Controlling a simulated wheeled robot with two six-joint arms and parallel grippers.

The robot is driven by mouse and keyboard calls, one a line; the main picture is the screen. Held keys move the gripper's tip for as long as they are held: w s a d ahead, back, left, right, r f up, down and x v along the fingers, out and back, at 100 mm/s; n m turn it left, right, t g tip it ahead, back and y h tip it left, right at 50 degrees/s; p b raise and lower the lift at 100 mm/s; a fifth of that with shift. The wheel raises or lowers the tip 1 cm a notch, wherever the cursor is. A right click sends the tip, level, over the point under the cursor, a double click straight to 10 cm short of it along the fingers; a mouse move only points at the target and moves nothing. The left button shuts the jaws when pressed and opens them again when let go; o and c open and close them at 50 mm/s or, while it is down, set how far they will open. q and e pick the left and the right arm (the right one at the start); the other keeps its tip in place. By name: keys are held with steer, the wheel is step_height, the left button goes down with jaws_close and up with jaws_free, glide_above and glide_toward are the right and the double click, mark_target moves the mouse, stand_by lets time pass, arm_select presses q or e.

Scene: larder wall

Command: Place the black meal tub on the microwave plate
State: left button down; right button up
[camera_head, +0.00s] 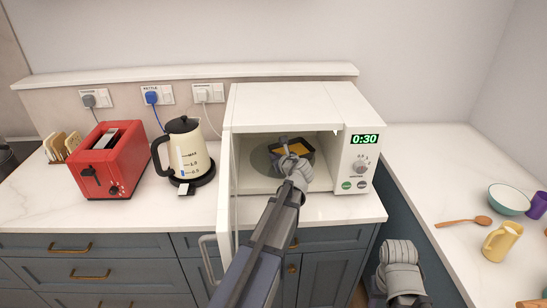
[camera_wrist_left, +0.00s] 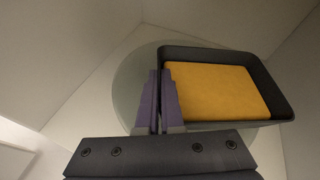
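The black meal tub (camera_head: 307,148), with flat yellow-orange food in it, is inside the open microwave (camera_head: 300,105). It also shows in the left wrist view (camera_wrist_left: 262,66). The round glass microwave plate (camera_head: 258,162) lies beneath it and sticks out on the tub's left (camera_wrist_left: 127,90). The tub covers the plate's right part; I cannot tell whether it touches the plate. My left gripper (camera_wrist_left: 160,75) is shut on the tub's left wall, one finger on each side. In the head view the wrist hides its fingertips. Of my right arm only grey links show at the bottom right.
The microwave door (camera_head: 227,190) stands open towards me, left of my left arm. A kettle (camera_head: 188,150) and red toaster (camera_head: 110,165) stand left. On the right counter are a teal bowl (camera_head: 508,199), a yellow mug (camera_head: 501,242) and a wooden spoon (camera_head: 465,222).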

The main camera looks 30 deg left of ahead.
arm_select(q)
steer(key=shift+w+a+f+b, duration=0.3)
steer(key=shift+f+b, duration=0.15)
steer(key=shift+f, duration=0.05)
steer(key=shift+w+a+f+b, duration=0.3)
steer(key=shift+f+b, duration=0.15)
steer(key=shift+f, duration=0.05)
steer(key=shift+s+d+r, duration=0.1)
steer(key=shift+d+r, duration=0.25)
steer(key=shift+d, duration=0.05)
steer(key=shift+a+f, duration=0.2)
steer(key=shift+a, duration=0.05)
steer(key=c, duration=1.3)
jaws_free()
steer(key=shift+d, duration=0.15)
steer(key=shift+c, duration=0.2)
steer(key=shift+o, duration=1.4)
steer(key=shift+r, duration=0.1)
